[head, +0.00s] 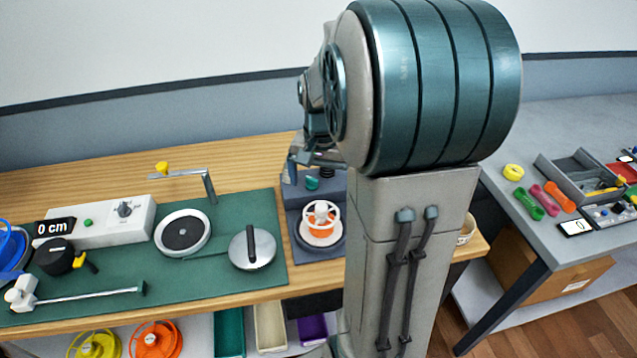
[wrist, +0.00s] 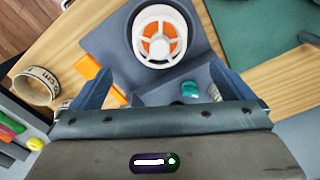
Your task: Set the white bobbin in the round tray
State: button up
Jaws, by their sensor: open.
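The white bobbin (head: 321,217), a spoked white wheel with orange showing through it, sits on a round seat of a blue-grey stand, right of the green mat. In the wrist view the bobbin (wrist: 160,36) is at top centre, beyond my fingertips. My gripper (wrist: 160,78) is open and empty, its two blue fingers spread apart; it does not touch the bobbin. In the head view my arm hides most of the gripper. A round white-rimmed dish with a dark floor, apparently the round tray (head: 161,236), lies on the green mat with nothing visible in it.
A round metal lid (head: 262,252) with a black handle lies right of the dish. An angled metal arm (head: 208,186) with a yellow tip stands behind the dish. A white control box (head: 100,222) is at left. A teal knob (wrist: 189,89) is on the stand, near my right finger.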

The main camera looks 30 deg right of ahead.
jog(key=s+a+r+n+t, duration=0.3)
jog(key=s+a+n, duration=0.5)
jog(key=s+a, duration=0.4)
jog(key=shift+s+r+n, duration=0.35)
jog(key=shift+r+n, duration=0.05)
jog(key=shift+r, duration=0.15)
